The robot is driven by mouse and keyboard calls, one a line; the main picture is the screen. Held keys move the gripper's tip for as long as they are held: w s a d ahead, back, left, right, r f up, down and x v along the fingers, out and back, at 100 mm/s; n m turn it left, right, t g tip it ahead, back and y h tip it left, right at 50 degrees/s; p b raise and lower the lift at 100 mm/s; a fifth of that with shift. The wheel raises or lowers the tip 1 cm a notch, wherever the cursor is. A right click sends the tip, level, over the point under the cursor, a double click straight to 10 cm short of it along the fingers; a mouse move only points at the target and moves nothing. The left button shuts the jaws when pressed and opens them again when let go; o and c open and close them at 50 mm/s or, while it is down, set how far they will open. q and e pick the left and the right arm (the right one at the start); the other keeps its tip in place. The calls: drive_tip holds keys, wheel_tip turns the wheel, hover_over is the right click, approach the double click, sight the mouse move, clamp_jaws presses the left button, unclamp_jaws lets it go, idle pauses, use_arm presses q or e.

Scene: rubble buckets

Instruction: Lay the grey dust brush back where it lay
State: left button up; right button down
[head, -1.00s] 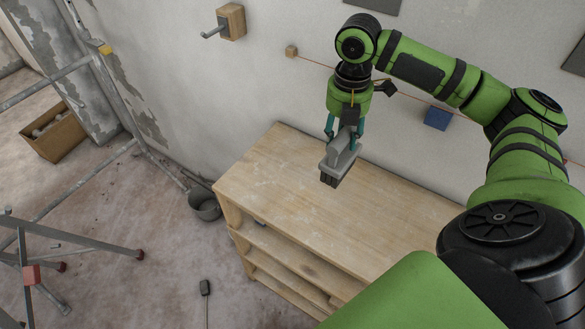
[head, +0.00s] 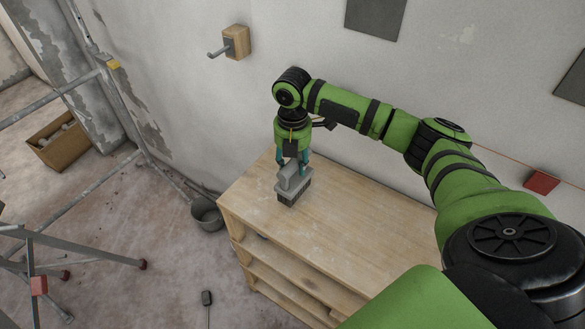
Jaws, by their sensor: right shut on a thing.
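The grey dust brush (head: 292,188) has a light grey body and dark bristles that point down. It is over the left part of the wooden bench top (head: 350,222); I cannot tell whether the bristles touch the wood. My right gripper (head: 293,165) is above the brush with its teal fingers shut on the brush's upper part. The gripper hides some of that part. My left gripper is not in view.
The bench top right of the brush is clear. A grey bucket (head: 206,214) stands on the floor left of the bench. A wooden block with a peg (head: 235,42) is on the wall. A metal scaffold frame (head: 78,82) stands at left.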

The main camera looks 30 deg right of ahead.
sight(295, 177)
drive_tip(key=shift+f, duration=0.4)
drive_tip(key=shift+f+p, duration=0.9)
drive_tip(key=shift+p, duration=0.2)
drive_tip(key=shift+f, duration=0.5)
drive_tip(key=shift+f, duration=0.1)
drive_tip(key=shift+f, duration=0.15)
drive_tip(key=c, duration=0.7)
unclamp_jaws()
